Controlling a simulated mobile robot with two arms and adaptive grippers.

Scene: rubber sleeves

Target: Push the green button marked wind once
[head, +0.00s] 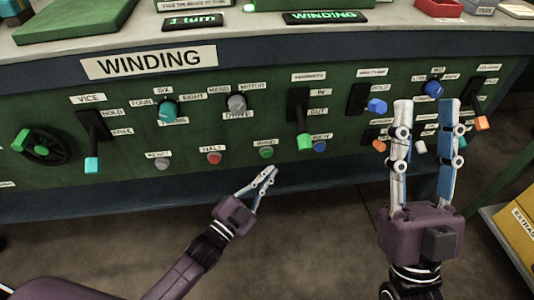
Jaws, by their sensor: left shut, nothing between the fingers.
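The small round green button (266,152) sits low on the green control panel (340,150), just under a label reading WIND. My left gripper (271,172) is shut and empty, its fingertips pointing up just below the button. In this view the tips look close to the button, but I cannot tell whether they touch it. My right gripper (422,104) is open and empty, its two long fingers upright in front of the right part of the panel, hiding some controls there.
A red button (214,158) labelled HALT and a grey button (162,163) are to the left. A blue button (319,146) and a green-handled lever (304,140) are to the right. The WINDING sign (150,62) is above. A yellow box (515,232) stands at lower right.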

